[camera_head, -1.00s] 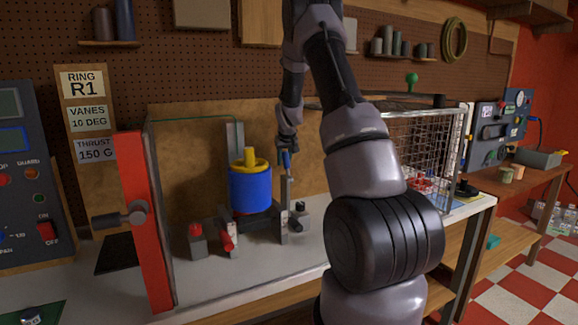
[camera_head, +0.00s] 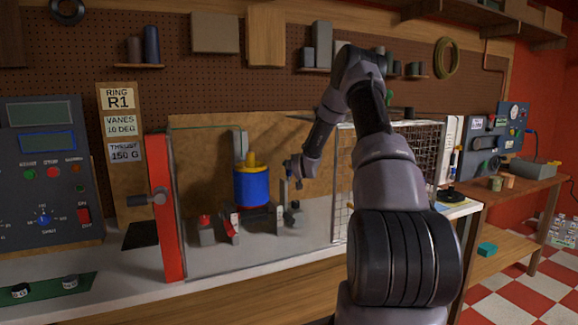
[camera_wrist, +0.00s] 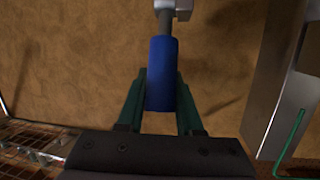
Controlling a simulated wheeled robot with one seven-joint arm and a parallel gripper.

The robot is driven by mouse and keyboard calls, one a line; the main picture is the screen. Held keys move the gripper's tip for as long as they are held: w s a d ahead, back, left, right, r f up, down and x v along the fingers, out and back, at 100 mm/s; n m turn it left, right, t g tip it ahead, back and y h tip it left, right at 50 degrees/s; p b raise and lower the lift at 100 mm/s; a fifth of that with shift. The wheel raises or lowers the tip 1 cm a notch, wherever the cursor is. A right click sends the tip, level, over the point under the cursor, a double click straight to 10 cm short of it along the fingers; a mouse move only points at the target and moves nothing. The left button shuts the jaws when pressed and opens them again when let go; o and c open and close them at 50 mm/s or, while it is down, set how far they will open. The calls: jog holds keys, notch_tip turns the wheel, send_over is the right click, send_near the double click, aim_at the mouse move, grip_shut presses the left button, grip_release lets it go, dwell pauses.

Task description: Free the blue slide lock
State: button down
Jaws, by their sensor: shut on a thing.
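The blue slide lock (camera_wrist: 162,62) shows in the wrist view as a blue grip on a grey rod that runs into a light metal block above it. My gripper (camera_wrist: 161,80) is shut on the blue grip, with one green finger on each side. In the head view my gripper (camera_head: 289,176) is at the upright post just right of the blue drum (camera_head: 251,187) with its yellow top. The lock is small and mostly hidden by my gripper there. I cannot tell how far its rod is drawn.
Red-topped blocks (camera_head: 206,231) sit below the drum. A wire mesh cage (camera_head: 405,150) is to the right, behind my arm. A control panel (camera_head: 45,170) stands at the left.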

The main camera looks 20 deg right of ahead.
jog(key=shift+s+f+t, duration=0.15)
jog(key=shift+s+t, duration=0.2)
jog(key=shift+t, duration=0.05)
jog(key=shift+f, duration=0.1)
jog(key=c, duration=0.6)
grip_release()
jog(key=shift+s, duration=0.1)
jog(key=s, duration=0.3)
jog(key=s+r, duration=0.1)
jog(key=s, duration=0.3)
jog(key=s+a, duration=0.1)
jog(key=s, duration=0.2)
jog(key=shift+s+a+r, duration=0.1)
jog(key=shift+s+r, duration=0.2)
